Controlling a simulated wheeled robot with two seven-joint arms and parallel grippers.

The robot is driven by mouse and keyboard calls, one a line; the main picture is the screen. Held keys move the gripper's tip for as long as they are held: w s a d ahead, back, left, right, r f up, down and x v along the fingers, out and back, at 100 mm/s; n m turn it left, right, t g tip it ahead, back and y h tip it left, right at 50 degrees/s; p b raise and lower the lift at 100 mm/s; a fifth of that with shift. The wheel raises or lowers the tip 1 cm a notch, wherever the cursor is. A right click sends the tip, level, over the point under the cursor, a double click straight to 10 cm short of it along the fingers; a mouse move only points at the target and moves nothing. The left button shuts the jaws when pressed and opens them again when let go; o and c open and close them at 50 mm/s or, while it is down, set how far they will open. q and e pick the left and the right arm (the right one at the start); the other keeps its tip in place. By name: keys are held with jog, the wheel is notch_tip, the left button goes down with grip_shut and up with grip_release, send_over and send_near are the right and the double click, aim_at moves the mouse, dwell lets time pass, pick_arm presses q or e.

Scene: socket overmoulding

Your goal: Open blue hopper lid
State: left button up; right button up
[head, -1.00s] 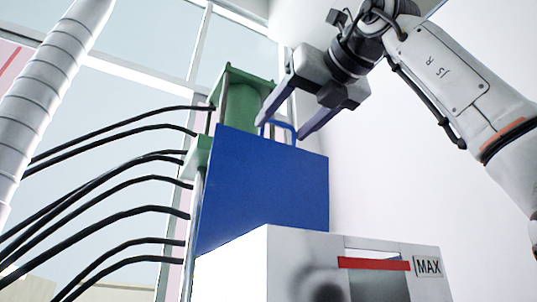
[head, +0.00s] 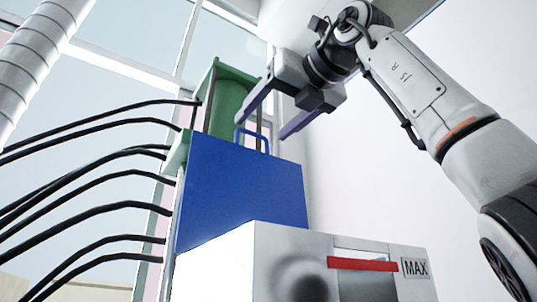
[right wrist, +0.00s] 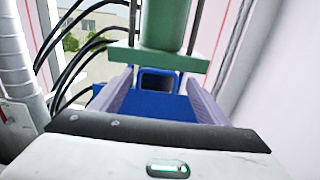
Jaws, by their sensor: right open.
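The blue hopper (head: 240,190) stands behind a white machine housing in the head view. A blue loop handle (head: 252,136) rises from its top edge. The handle also shows in the right wrist view (right wrist: 159,76), upright between the fingers on the blue lid top (right wrist: 160,106). The lid lies flat there. My right gripper (head: 262,127) is open and empty, its two fingers pointing down toward the handle, one to each side. I cannot tell whether a finger touches it. The right wrist view shows the fingers (right wrist: 159,97) spread around the handle. My left gripper is not in view.
A green press frame with a cylinder (head: 230,105) stands close behind the handle. Several black hoses (head: 90,180) run left from it. The white housing (head: 285,262) with a red bar (head: 362,264) is in front. A white ribbed pipe (head: 35,60) is at the left.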

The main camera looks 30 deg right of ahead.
jog(key=shift+s, duration=0.25)
jog(key=s+b, duration=0.2)
jog(key=s, duration=0.7)
jog(key=shift+s+d, duration=0.2)
jog(key=shift+s, duration=0.2)
